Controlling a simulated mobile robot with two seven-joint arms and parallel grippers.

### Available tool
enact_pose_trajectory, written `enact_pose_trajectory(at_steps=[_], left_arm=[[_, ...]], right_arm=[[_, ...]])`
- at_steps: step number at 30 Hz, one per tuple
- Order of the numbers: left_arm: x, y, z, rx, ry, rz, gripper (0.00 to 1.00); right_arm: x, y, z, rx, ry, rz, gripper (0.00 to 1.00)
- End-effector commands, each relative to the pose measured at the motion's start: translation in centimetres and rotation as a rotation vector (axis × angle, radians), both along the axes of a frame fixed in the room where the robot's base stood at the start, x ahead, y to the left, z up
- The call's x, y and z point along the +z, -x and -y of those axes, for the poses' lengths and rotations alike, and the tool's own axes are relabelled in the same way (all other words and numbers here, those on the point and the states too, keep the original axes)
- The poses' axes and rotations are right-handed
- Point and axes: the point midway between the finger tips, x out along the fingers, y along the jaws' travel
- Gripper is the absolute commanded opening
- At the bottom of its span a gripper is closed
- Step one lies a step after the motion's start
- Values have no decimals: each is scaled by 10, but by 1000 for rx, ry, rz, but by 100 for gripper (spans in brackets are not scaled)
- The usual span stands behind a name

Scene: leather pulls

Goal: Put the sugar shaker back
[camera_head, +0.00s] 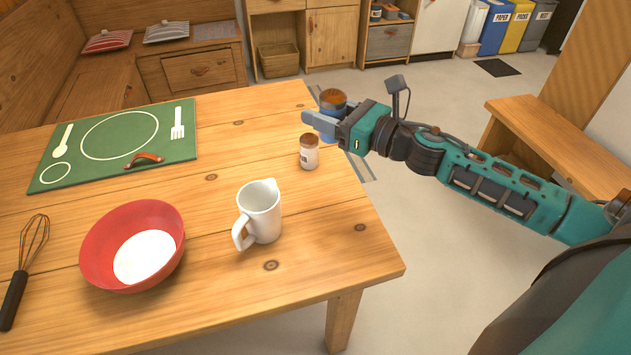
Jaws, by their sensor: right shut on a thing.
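My right gripper (322,119) is shut on a blue shaker with a brown top (333,99). It holds the shaker upright by the table's far right edge; the fingers hide part of its body, and I cannot tell how high it is. I cannot read which shaker is marked sugar. My left gripper is not in view.
A white mug (259,212), a red bowl with white contents (112,235) and a whisk (24,270) are on the near table. A green place mat (80,168) with a brown leather pull (145,160) lies at the far left. The far middle of the table is clear.

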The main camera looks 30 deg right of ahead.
Motion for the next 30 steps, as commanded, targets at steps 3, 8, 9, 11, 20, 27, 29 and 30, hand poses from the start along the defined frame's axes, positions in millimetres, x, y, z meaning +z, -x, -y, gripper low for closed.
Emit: enact_pose_trajectory(at_steps=[3, 8, 9, 11, 20, 27, 29, 30], left_arm=[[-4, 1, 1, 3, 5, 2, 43], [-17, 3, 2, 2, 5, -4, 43], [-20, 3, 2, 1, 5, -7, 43], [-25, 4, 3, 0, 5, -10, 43], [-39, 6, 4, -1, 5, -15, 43], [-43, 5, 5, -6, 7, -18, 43], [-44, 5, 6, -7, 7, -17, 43], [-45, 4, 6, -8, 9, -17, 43]], right_arm=[[-14, -1, 3, 3, -6, -4, 20], [-58, -1, 2, 1, -10, -6, 20], [-68, -1, 2, 1, -9, -5, 20], [-85, -1, 2, 1, -9, -5, 20], [-150, -1, 2, 2, -5, -1, 20], [-172, -1, 2, 3, -4, -2, 20], [-182, -1, 2, 3, -3, -3, 20], [-188, -1, 2, 2, -3, -3, 20]])
